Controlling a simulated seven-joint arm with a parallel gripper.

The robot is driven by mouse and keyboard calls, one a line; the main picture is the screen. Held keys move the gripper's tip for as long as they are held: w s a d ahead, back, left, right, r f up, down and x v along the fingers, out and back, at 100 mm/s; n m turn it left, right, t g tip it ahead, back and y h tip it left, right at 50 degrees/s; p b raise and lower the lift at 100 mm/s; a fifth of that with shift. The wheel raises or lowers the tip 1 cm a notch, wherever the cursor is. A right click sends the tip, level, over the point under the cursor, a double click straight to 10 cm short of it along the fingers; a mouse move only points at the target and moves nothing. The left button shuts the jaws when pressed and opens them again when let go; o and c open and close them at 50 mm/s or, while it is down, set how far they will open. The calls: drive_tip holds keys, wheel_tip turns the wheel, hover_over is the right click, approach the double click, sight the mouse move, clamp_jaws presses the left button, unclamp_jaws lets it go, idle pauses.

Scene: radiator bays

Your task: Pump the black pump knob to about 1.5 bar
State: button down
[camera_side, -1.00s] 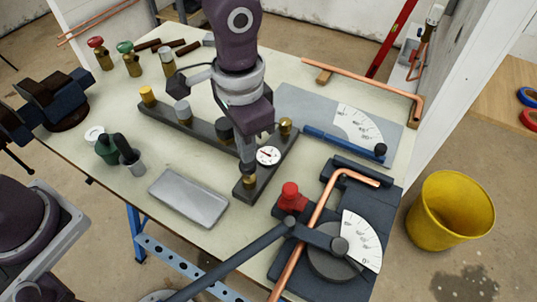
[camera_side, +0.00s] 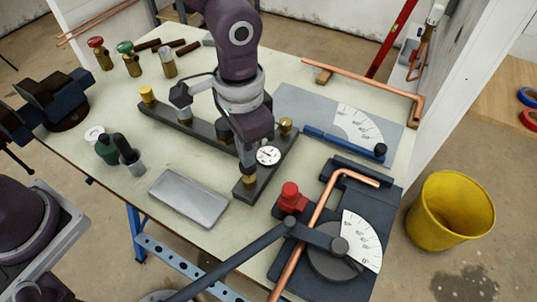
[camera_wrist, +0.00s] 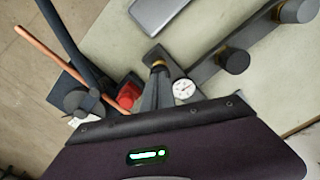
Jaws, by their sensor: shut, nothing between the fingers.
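The black pump knob (camera_side: 248,170) sits above a brass collar at the front end of the dark manifold bar (camera_side: 259,187). It also shows in the wrist view (camera_wrist: 157,52), partly covered by my fingers. My gripper (camera_side: 246,157) is shut and empty, pointing down with its tips right over the knob. It appears to meet the knob's top, but I cannot tell for sure. The white pressure gauge (camera_side: 268,155) stands just right of my fingers and shows in the wrist view (camera_wrist: 183,88). Its needle is too small to read.
A brass fitting (camera_side: 285,127) stands behind the gauge, and a grey knob (camera_side: 183,109) stands on the bar's left arm. A grey tray (camera_side: 189,198) lies left of the knob. The pipe bender (camera_side: 335,255) with its long handle and red clamp (camera_side: 290,197) is close at front right.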

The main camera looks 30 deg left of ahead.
drive_tip(key=shift+f, duration=0.9)
drive_tip(key=shift+r, duration=1.85)
drive_tip(key=s+d+r, duration=0.3)
drive_tip(key=s+r, duration=0.2)
drive_tip(key=s, duration=0.4)
